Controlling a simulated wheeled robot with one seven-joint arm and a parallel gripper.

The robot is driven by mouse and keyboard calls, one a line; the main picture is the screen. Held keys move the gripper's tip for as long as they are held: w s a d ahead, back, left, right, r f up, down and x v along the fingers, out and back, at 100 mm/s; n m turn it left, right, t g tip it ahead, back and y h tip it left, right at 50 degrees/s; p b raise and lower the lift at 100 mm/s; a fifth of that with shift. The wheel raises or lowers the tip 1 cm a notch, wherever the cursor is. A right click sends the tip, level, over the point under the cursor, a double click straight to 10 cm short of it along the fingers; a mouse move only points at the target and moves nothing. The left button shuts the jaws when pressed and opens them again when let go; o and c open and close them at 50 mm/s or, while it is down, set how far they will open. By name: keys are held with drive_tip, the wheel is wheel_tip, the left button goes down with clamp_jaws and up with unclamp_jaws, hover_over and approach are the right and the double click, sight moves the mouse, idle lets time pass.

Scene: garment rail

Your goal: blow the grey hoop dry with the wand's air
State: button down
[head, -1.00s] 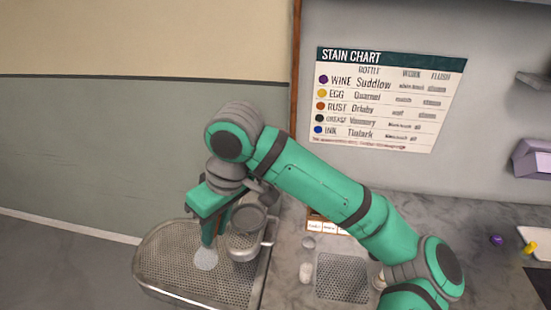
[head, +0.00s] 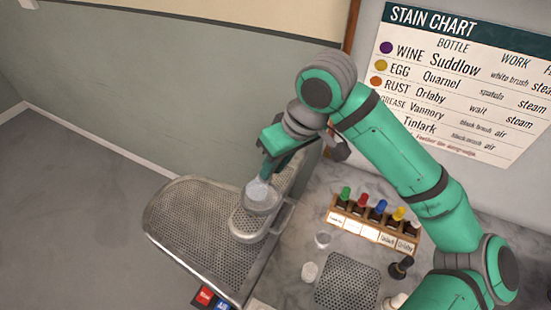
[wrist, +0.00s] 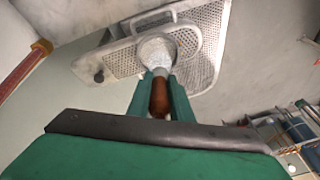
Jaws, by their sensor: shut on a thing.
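My gripper (head: 272,172) is shut on a brown-handled tool (wrist: 159,97), whose pale, flared end points down. I cannot tell from its shape whether this is the wand or a brush, or whether the pale flare is air. The flare (head: 258,190) is over the small raised oval pad (head: 243,225) on the perforated metal board (head: 188,222). The pad also shows in the wrist view (wrist: 186,40). I cannot make out the grey hoop clearly; the tool's end covers part of the pad. Whether the end touches it is unclear.
A wooden rack (head: 350,219) of coloured-cap bottles stands on the marble counter to the right. A clear cup (head: 323,240), a white jar (head: 310,271), a dark bottle (head: 401,267) and a perforated plate (head: 347,283) are nearby. A stain chart (head: 460,75) hangs behind.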

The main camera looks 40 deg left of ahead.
wheel_tip(320, 180, down, 4)
drive_tip(key=shift+f, duration=0.15)
idle(0.3)
drive_tip(key=shift+w, duration=0.1)
idle(1.2)
drive_tip(key=shift+s, duration=0.2)
